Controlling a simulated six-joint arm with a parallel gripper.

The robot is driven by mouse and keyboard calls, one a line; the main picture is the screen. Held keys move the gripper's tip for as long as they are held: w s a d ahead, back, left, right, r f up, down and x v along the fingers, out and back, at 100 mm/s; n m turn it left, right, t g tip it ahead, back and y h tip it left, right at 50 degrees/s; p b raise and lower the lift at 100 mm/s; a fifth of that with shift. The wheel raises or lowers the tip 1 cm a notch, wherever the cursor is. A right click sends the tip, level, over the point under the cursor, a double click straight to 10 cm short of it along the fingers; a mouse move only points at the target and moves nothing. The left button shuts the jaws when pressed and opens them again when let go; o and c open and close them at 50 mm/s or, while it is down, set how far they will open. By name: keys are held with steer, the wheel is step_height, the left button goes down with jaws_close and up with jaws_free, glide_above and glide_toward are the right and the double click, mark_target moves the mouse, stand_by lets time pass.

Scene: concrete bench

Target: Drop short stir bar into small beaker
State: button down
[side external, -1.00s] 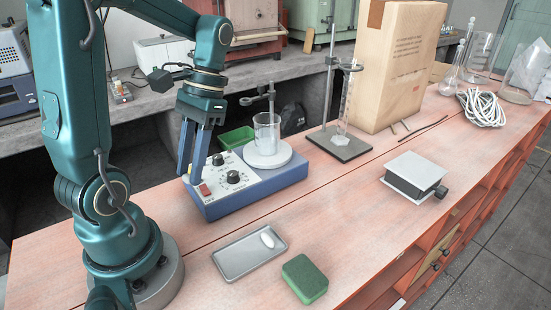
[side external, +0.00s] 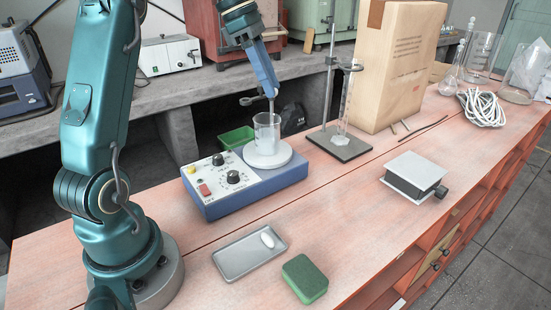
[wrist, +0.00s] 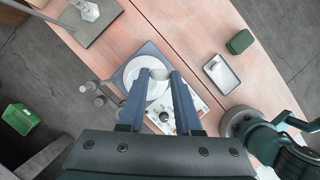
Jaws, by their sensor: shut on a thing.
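The small beaker (side external: 267,132) is clear glass and stands upright on the stirrer's round white plate (side external: 283,157). My gripper (side external: 271,95) is above the beaker's mouth, with its blue fingers pointing down. In the wrist view, my fingertips (wrist: 159,73) close on a small whitish piece (wrist: 159,75), which appears to be the short stir bar. The fingers hide it in the side view. Another white bar (side external: 268,239) lies in the grey tray (side external: 236,262), which also shows in the wrist view (wrist: 232,80).
The blue stirrer (side external: 225,205) has knobs on its front panel. A thin rod rises close to the beaker. A stand with a clamped cylinder (side external: 345,105) is to the right. A green sponge (side external: 304,278) and a lab jack (side external: 415,175) are on the bench.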

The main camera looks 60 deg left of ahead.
steer(key=a, duration=0.1)
glide_above(277, 129)
steer(key=s+a, duration=0.1)
steer(key=a, duration=0.1)
steer(key=shift+n, duration=0.3)
steer(key=shift+s+d+f, duration=0.1)
steer(key=shift+f, duration=1.5)
steer(key=shift+s+f, duration=0.1)
steer(key=shift+f, duration=1.5)
steer(key=c, duration=0.5)
jaws_free()
